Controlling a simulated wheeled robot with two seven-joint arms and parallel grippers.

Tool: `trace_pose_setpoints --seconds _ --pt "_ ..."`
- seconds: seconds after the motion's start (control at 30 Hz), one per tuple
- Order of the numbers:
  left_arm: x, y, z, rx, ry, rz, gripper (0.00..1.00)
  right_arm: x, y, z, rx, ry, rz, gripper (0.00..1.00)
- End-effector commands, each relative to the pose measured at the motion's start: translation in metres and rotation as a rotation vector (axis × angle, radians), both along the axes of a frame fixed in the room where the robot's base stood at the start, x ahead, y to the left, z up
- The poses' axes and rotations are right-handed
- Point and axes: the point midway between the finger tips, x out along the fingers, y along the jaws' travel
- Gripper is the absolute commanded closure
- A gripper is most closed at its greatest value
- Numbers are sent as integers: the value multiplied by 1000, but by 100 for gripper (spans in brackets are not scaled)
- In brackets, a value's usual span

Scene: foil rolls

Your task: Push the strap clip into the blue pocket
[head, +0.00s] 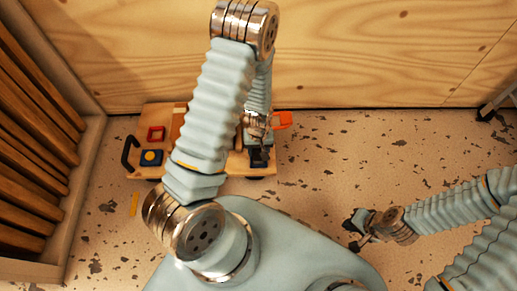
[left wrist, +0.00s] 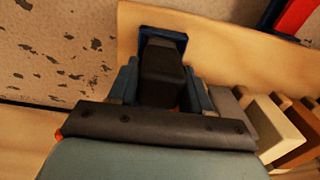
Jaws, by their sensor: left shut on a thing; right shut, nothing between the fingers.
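My left gripper (head: 258,156) is over the right part of a wooden board (head: 235,165). In the left wrist view, my left gripper (left wrist: 162,82) is shut on a dark block, the strap clip (left wrist: 162,62), with one grey-blue finger on each side. The clip's far end overlaps a dark blue frame, which looks like the blue pocket (left wrist: 178,38). I cannot tell whether or how deep the clip is inside it. My right gripper (head: 357,228) is shut and empty, low over the speckled floor area, well right of the board.
A slatted wooden rack (head: 35,140) stands at the left. A wooden wall (head: 370,50) runs behind. The speckled surface (head: 345,165) between board and right arm is clear.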

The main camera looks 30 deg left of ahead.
Motion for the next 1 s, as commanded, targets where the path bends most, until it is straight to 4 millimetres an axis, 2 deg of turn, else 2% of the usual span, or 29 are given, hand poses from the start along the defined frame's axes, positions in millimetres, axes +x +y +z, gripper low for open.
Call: trace_pose_setpoints --seconds 1.0 --pt "0 0 -8 0 0 0 84 0 0 -7 0 0 0 100"
